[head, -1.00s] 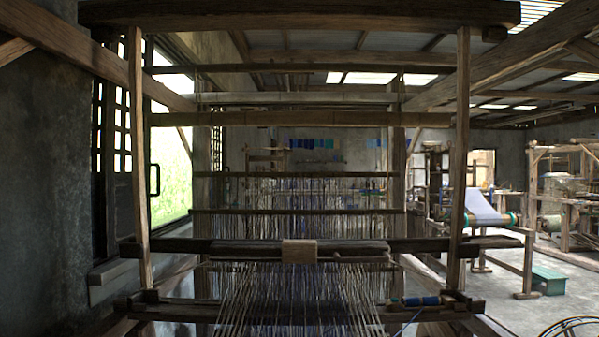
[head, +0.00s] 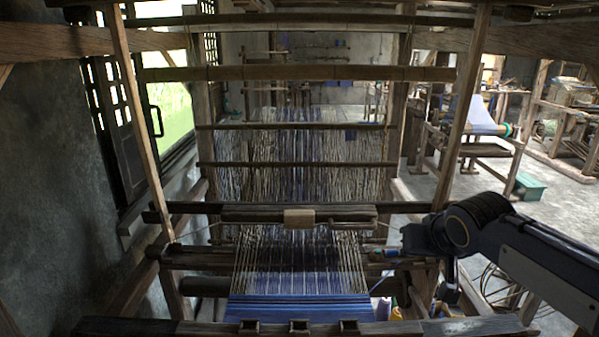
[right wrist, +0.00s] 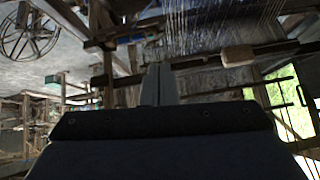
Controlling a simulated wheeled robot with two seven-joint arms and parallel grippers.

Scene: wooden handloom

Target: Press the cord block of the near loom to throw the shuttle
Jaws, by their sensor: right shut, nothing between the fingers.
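The cord block (head: 299,218) is a small pale wooden block on the dark batten crossbar (head: 245,214) of the near loom, around mid-width in the head view. It also shows in the right wrist view (right wrist: 238,56), upper right. A small blue spool-like piece (head: 386,252), perhaps the shuttle, sits at the right end of the loom's lower beam. My right arm comes in from the right in the head view. My right gripper (right wrist: 159,82) is shut and empty, apart from the block. My left gripper is out of view.
Blue woven cloth (head: 300,308) and pale warp threads (head: 290,258) lie below the batten. A slanted wooden post (head: 462,105) stands near my right arm. The front beam (head: 220,327) crosses the bottom. A green box (head: 529,187) sits on the floor at right.

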